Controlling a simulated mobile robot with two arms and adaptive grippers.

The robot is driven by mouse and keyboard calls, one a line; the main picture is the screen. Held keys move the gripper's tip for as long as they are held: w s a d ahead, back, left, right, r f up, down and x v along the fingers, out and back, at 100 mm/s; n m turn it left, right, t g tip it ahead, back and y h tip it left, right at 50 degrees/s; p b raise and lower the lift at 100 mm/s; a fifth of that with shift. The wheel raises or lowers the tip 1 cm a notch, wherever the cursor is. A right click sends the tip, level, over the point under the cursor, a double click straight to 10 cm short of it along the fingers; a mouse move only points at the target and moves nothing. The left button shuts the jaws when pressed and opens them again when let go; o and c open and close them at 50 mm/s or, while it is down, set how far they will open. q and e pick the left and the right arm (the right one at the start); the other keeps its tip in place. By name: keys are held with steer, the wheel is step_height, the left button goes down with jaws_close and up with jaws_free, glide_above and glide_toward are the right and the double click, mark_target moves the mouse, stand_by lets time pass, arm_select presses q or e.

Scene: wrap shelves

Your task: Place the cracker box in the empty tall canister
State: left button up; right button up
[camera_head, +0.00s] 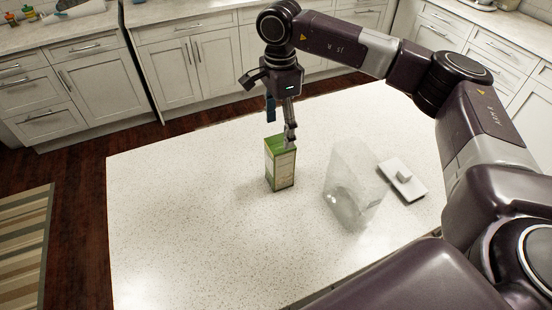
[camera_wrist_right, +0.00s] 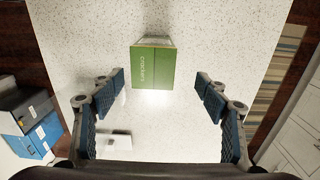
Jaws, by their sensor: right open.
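A green cracker box (camera_head: 280,165) stands upright on the white speckled counter (camera_head: 190,240). Its green top shows between the fingers in the right wrist view (camera_wrist_right: 153,67). A clear, empty tall canister (camera_head: 352,188) stands open to the right of the box. My right gripper (camera_head: 281,135) is above the box with its fingers spread. In the right wrist view both blue-padded fingers (camera_wrist_right: 160,82) are wide apart, with a gap on each side of the box. My left gripper is not in view.
A white lid with a knob (camera_head: 403,180) lies on the counter right of the canister. The counter's left side is clear. White cabinets (camera_head: 190,65) stand beyond it, and a striped rug (camera_head: 22,245) lies on the floor at left. Blue boxes (camera_wrist_right: 36,143) show in the right wrist view.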

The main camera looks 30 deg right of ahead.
mark_target(280, 143)
steer(key=f+p, duration=0.1)
steer(key=s+f+p, duration=0.1)
steer(key=shift+s+a+f+p, duration=0.1)
steer(key=shift+s+f+p, duration=0.05)
steer(key=shift+f+p, duration=0.2)
step_height(280, 143, down, 3)
steer(key=shift+a+f+p, duration=0.1)
steer(key=shift+f+p, duration=0.1)
steer(key=shift+p, duration=0.5)
steer(key=shift+f, duration=0.2)
steer(key=c, duration=0.7)
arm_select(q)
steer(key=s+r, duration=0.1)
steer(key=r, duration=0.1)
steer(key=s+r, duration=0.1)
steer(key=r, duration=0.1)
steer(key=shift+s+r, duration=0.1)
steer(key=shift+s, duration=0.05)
arm_select(e)
jaws_close()
steer(key=shift+w, duration=0.2)
